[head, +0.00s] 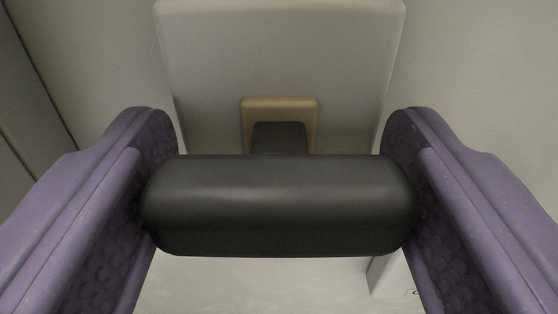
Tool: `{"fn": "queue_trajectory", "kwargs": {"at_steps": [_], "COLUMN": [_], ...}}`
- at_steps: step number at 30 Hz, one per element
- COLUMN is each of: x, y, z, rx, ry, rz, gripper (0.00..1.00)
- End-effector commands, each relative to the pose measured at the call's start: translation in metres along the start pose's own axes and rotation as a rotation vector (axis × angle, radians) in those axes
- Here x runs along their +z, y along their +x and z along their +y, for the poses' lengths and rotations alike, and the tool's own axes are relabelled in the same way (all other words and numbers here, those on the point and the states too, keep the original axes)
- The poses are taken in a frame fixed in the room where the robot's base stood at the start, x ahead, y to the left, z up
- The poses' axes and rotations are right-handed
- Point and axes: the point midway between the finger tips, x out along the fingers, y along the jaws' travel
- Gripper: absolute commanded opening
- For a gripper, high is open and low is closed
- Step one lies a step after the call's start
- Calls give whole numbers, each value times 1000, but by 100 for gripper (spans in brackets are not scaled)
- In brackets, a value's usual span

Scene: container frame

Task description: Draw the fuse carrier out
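The fuse carrier shows as a thick black rounded bar (280,205) lying crosswise in the head view. A narrower dark stem (279,137) behind it runs into a tan-framed opening (279,103) in a pale grey housing (280,50). My gripper (280,207) has its two purple fingers at the left and right ends of the bar. Both textured pads appear to touch the bar ends, so it is held across its length. The far end of the stem is hidden in the opening.
A pale wall surrounds the housing, with dark vertical seams (40,80) at the left. A small white block (390,275) with a dark mark beside it shows below the bar at the right. The pale surface below the bar is otherwise clear.

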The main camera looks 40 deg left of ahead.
Motion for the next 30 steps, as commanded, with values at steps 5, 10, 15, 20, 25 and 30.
{"fn": "queue_trajectory", "kwargs": {"at_steps": [5, 10, 15, 20, 25, 30], "x": [0, -1, 0, 1, 0, 0], "y": [-4, -26, -31, -31, -31, -31], "z": [1, 1, 0, 1, 0, 0], "rx": [2, 3, 1, 2, 2, 1], "ry": [0, -1, 0, 0, 0, 0], "rz": [0, -1, -1, -2, -1, 0], "gripper": [18, 18, 18, 79, 94, 94]}}
